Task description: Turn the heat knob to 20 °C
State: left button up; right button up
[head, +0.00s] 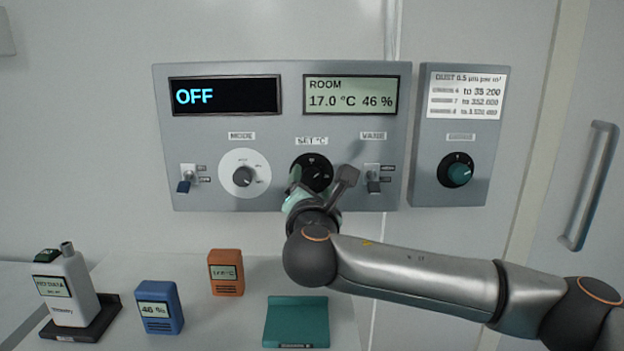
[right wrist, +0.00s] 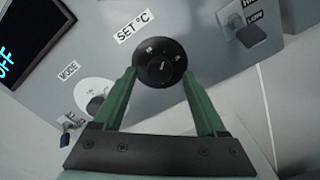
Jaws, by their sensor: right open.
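The heat knob is the black round dial (head: 313,172) under the "SET °C" label on the grey wall panel (head: 225,140). It also shows in the right wrist view (right wrist: 160,64), with a small white pointer mark. My right gripper (head: 318,180) is in front of the dial. In the right wrist view its two green fingers (right wrist: 160,84) are open, one on each side of the dial's lower part. I cannot tell whether they touch it. The black display (head: 225,96) reads "OFF", and the room display (head: 349,96) reads 17.0 °C and 46 %. My left gripper is not in view.
A mode dial (head: 243,175) and two toggle switches (head: 186,181) flank the knob. A second panel (head: 478,185) with a teal knob hangs to the right. Below, a white table (head: 200,318) bears a blue box (head: 160,308), an orange box (head: 226,273) and a teal item (head: 296,321).

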aim_at(312, 176)
jog(key=shift+w, duration=1.3)
grip_shut()
